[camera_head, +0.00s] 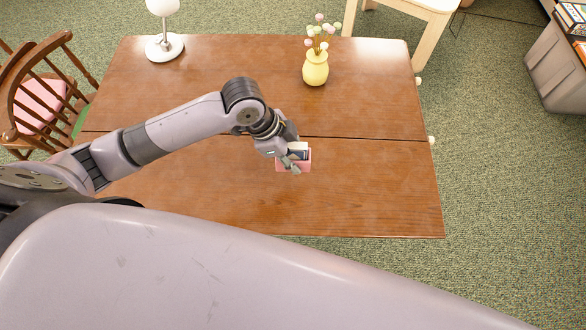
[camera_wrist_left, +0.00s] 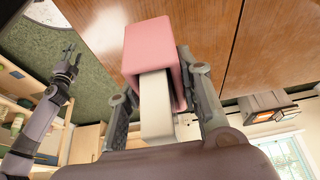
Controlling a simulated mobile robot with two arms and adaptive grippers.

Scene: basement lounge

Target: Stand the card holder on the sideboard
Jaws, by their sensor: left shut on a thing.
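The card holder (camera_head: 307,165) is a small pink box with light and dark cards in its open side. It is over the front half of the brown wooden tabletop (camera_head: 370,190); I cannot tell if it touches the wood. My left gripper (camera_head: 291,159) is shut on it. In the left wrist view the pink holder (camera_wrist_left: 150,45) sits between the two fingers (camera_wrist_left: 160,95), with a pale card block (camera_wrist_left: 155,105) showing toward the palm. My right gripper (camera_wrist_left: 72,58) shows small at the left of the wrist view, its fingers apart and empty. No separate sideboard is identifiable.
A yellow vase (camera_head: 315,70) with flowers and a white lamp (camera_head: 165,45) stand at the back of the tabletop. The tabletop's right and front areas are bare.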

